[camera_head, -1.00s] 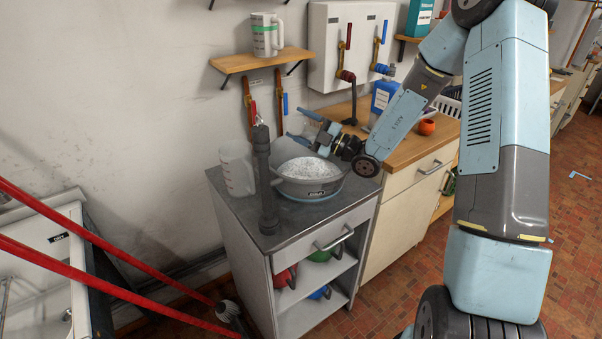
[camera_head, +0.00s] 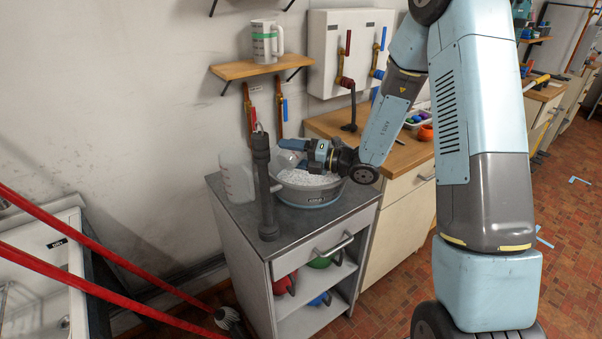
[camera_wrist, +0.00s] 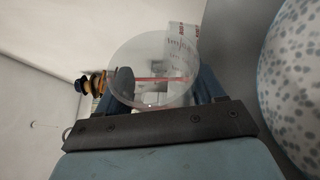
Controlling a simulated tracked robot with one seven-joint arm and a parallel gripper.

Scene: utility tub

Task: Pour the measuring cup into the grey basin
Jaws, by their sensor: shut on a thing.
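My gripper (camera_head: 306,153) is over the left back part of the grey basin (camera_head: 312,196), shut on a clear round cup (camera_head: 289,144), which seems to be the measuring cup. In the wrist view the cup (camera_wrist: 150,60) is a see-through round shape between my fingers, with a red line across it. Its contents and exact tilt cannot be told. The basin stands on the cabinet top and holds pale, speckled matter. The wrist view shows this speckled surface (camera_wrist: 295,80) at the right. My gripper hides part of the basin's back.
A translucent jug (camera_head: 236,182) stands left of the basin. A tall dark cylinder (camera_head: 263,190) stands in front, close to the basin's left side. A shelf (camera_head: 262,66) with a white jug (camera_head: 266,42) is above. Taps (camera_head: 347,62) are on the wall behind.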

